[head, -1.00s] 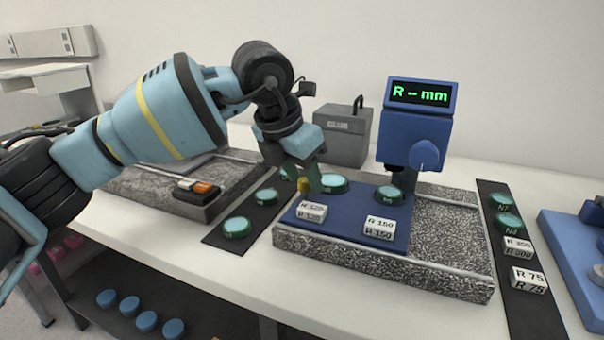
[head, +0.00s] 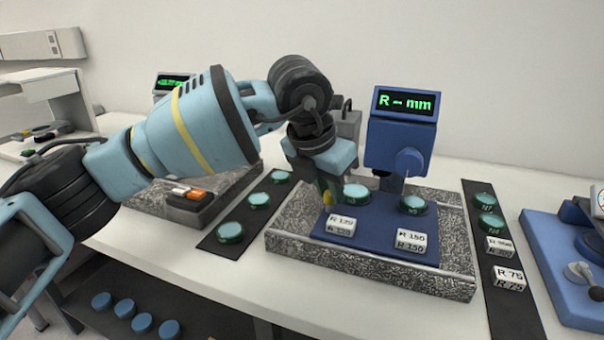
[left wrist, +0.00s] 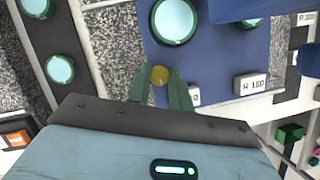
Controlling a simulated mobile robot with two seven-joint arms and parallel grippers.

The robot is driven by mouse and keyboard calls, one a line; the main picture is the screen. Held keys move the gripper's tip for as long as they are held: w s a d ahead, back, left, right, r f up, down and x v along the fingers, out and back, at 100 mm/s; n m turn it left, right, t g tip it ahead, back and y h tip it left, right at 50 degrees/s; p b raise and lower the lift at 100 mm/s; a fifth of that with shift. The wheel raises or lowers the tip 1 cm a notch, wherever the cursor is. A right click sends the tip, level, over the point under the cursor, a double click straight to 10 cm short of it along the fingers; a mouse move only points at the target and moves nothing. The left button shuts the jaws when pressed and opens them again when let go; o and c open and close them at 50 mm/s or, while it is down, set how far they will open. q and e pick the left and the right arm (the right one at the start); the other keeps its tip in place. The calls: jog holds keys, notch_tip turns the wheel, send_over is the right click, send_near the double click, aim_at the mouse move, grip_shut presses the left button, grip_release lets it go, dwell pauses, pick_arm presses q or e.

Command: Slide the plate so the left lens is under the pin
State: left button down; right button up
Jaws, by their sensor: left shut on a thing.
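The dark blue plate (head: 375,228) lies on the speckled stone base (head: 350,258). It carries a left green-rimmed lens (head: 355,193), a right lens (head: 412,204), and R 120 (head: 341,225) and R 150 (head: 411,240) blocks. The blue gauge head (head: 399,146) stands behind the plate; its pin tip is not clearly visible. Its lower end is between the two lenses in the picture. My left gripper (head: 327,195) is shut on the plate's yellow knob (left wrist: 160,75), at the plate's left edge. In the left wrist view, the left lens (left wrist: 175,20) is just beyond the fingers. My right gripper is out of view.
A black strip (head: 235,228) with several lenses lies left of the base. Another strip (head: 500,262) with lenses and marked blocks lies to its right. A blue device (head: 565,255) stands at the far right. Bare stone base shows on both sides of the plate.

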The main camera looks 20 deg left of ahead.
pick_arm(q)
jog(key=shift+d, duration=0.55)
jog(key=c, duration=1.3)
grip_release()
jog(key=shift+o, duration=0.2)
jog(key=v, duration=0.8)
jog(key=shift+p, duration=0.3)
jog(key=shift+a, duration=0.1)
